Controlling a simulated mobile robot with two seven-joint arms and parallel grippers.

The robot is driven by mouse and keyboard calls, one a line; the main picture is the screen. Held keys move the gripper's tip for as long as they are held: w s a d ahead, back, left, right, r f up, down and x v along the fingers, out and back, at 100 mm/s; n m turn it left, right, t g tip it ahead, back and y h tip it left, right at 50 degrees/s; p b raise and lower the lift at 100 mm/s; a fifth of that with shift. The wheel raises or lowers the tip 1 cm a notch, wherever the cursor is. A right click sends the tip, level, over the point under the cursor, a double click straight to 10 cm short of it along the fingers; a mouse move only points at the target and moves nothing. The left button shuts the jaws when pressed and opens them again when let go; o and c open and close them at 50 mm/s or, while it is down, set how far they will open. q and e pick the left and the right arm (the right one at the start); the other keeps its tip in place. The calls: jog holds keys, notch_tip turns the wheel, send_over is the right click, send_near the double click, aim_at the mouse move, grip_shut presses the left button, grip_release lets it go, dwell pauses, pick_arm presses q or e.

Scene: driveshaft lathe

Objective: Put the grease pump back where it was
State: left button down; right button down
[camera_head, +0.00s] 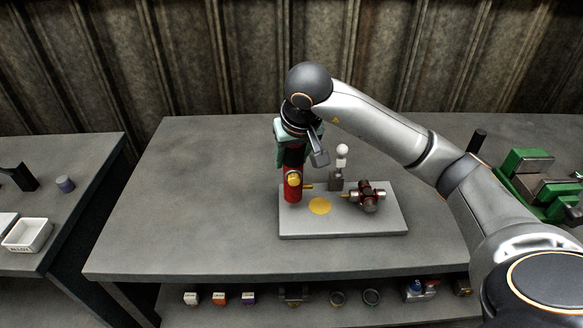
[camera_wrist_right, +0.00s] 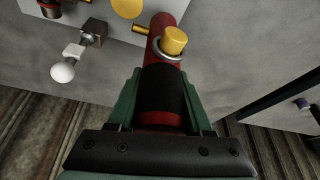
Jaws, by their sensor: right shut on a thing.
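The grease pump (camera_head: 291,189) is a red cylinder with a black band and a yellow knob. It is upright at the left end of a light grey plate (camera_head: 385,222); I cannot tell whether its base touches the plate. My right gripper (camera_head: 291,150) is shut around its black band from above. In the right wrist view the pump (camera_wrist_right: 162,95) sits between the green fingers of the right gripper (camera_wrist_right: 165,110). A yellow disc (camera_head: 320,206) marks the plate just right of the pump. My left gripper is not in view.
A white ball-topped lever on a block (camera_head: 336,180) and a red and metal driveshaft joint (camera_head: 368,196) stand on the plate. A green vise (camera_head: 530,170) is at the right. The bench's left half is clear. A side table holds a white tray (camera_head: 27,236).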

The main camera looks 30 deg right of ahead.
aim_at(297, 147)
jog(key=shift+w+f, duration=0.15)
jog(key=shift+f, duration=1.5)
jog(key=shift+d+f, duration=0.1)
jog(key=shift+f, duration=0.05)
jog(key=shift+c, duration=1.6)
grip_release()
jog(key=shift+r+p, duration=0.2)
jog(key=shift+p, duration=0.1)
jog(key=v, duration=1.2)
